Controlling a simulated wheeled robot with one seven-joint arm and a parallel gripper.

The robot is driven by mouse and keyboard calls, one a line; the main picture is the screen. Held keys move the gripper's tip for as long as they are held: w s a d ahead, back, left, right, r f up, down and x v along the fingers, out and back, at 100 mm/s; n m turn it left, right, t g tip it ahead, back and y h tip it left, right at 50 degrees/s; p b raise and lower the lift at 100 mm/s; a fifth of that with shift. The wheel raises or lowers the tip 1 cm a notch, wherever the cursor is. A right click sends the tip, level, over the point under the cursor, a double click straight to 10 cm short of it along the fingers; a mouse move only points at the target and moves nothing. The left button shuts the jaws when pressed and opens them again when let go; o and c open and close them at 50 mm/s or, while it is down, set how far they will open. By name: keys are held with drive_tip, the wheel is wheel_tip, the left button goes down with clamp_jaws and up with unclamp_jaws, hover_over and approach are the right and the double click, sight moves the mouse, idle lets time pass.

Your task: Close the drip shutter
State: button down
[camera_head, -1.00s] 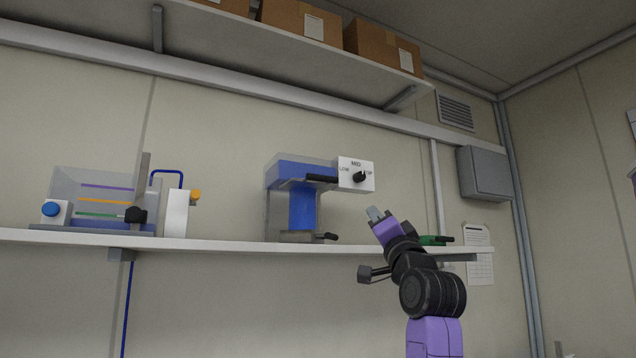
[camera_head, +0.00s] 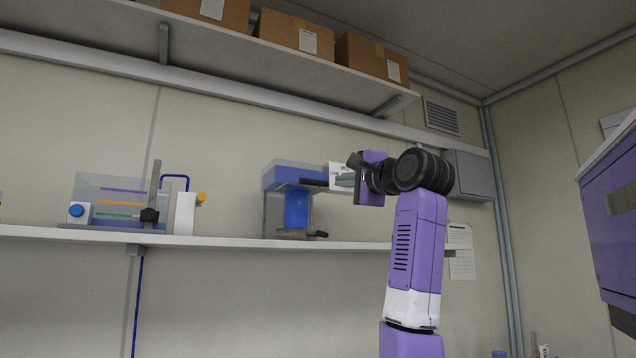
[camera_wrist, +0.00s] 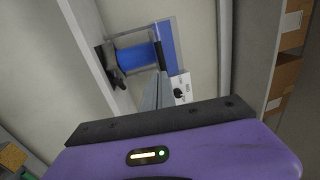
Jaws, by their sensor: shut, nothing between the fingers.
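The analyser with a blue tank (camera_head: 285,176) and blue column stands on the shelf in the head view. A black bar (camera_head: 312,182) juts right from its upper part, towards the white dial panel (camera_head: 336,169), which my gripper partly hides. A dark base with a small black lever (camera_head: 318,234) sits below the column. I cannot tell which part is the drip shutter. My gripper (camera_head: 344,180) is shut and empty, held just right of the upper part. In the wrist view the blue column (camera_wrist: 137,57) lies sideways, beyond my grey fingers (camera_wrist: 156,93).
The white shelf (camera_head: 220,241) runs along the wall. A clear box with coloured lines (camera_head: 110,190) and a white post with an orange knob (camera_head: 187,212) stand to the left. Cardboard boxes (camera_head: 295,38) sit on the shelf above. A purple cabinet (camera_head: 615,205) is at far right.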

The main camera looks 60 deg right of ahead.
drive_tip(key=p, duration=0.4)
approach(314, 184)
drive_tip(key=x, duration=0.5)
drive_tip(key=shift+w+r, duration=0.15)
drive_tip(key=shift+r, duration=0.2)
drive_tip(key=shift+w+d, duration=0.35)
drive_tip(key=shift+w, duration=0.2)
drive_tip(key=shift+w+d+r+p, duration=0.1)
drive_tip(key=shift+w+r+p, duration=0.1)
drive_tip(key=shift+p, duration=0.25)
drive_tip(key=p+x, duration=0.2)
drive_tip(key=p, duration=0.1)
drive_tip(key=p+x, duration=0.2)
drive_tip(key=shift+w+d+f, duration=0.1)
drive_tip(key=shift+d+f, duration=0.05)
drive_tip(key=shift+f, duration=0.2)
drive_tip(key=shift+w+d+f, duration=0.1)
drive_tip(key=shift+f, duration=0.15)
